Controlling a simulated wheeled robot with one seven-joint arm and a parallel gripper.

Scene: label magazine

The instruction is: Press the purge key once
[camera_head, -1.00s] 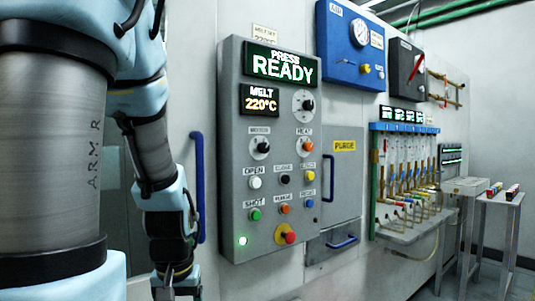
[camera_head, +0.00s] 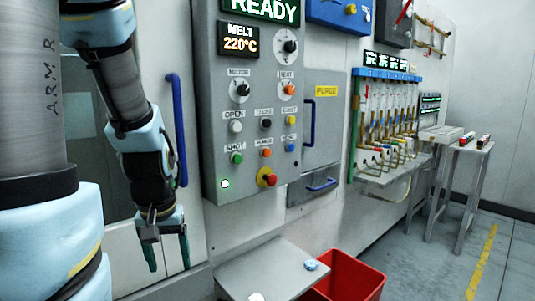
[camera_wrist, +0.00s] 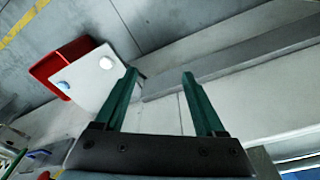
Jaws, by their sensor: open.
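The control panel (camera_head: 218,120) stands upright in the head view, with rows of small round keys. The orange key (camera_head: 265,153) in the middle of the bottom row has a small label that seems to read PURGE, though it is blurred. A larger yellow PURGE plate (camera_head: 326,91) is on the grey door to the right. My gripper (camera_head: 168,256) hangs fingers down, left of and below the panel, clear of all keys. Its two green fingers are apart and empty, also in the wrist view (camera_wrist: 159,74).
A red and yellow stop button (camera_head: 267,177) sits just below the orange key. Green (camera_head: 237,159) and blue (camera_head: 290,147) keys flank it. A blue handle (camera_head: 178,130) is near my arm. A small table (camera_head: 255,270) and a red bin (camera_head: 352,282) stand below.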

